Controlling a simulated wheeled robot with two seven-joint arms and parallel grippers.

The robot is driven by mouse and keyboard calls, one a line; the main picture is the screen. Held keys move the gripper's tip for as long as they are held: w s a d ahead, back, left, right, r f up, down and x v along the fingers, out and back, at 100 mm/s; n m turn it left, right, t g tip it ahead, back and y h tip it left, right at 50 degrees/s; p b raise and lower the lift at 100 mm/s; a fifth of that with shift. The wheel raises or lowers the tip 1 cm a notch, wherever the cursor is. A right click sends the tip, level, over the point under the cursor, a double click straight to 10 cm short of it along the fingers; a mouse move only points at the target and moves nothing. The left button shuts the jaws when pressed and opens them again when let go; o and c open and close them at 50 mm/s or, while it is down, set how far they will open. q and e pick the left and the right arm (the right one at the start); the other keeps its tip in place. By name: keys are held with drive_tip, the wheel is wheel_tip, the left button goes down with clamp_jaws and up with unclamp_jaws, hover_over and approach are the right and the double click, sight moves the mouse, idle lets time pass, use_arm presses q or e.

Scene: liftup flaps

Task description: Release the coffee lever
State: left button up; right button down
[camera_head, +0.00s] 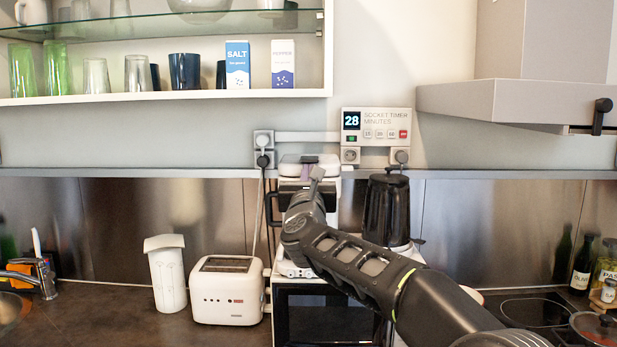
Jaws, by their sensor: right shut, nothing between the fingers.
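The white coffee machine (291,186) stands against the back wall, and my right arm covers much of its front. A small purplish lever (305,172) shows at its top front. My right gripper (314,176) is at the upper front of the machine, just beside the lever. It is shut and holds nothing. I cannot tell whether its fingertips touch the lever. My left gripper is not in view.
A toaster (226,290) and a white container (166,272) stand left of the machine. A black jug (387,210) stands to the right. A socket timer (376,128) reading 28 is on the wall. An open shelf (200,98) and a range hood (510,103) hang above.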

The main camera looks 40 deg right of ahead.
sight(308, 158)
drive_tip(key=shift+r, duration=0.3)
drive_tip(key=shift+r+b, duration=0.15)
drive_tip(key=shift+b, duration=0.15)
drive_tip(key=shift+a+r, duration=0.1)
drive_tip(key=shift+r, duration=0.2)
drive_tip(key=shift+r+p, duration=0.35)
drive_tip(key=shift+p, duration=0.15)
drive_tip(key=shift+r+g+y+p, duration=0.55)
drive_tip(key=shift+r+p, duration=0.2)
drive_tip(key=shift+p, duration=0.3)
drive_tip(key=shift+r, duration=0.1)
drive_tip(key=shift+f, duration=0.3)
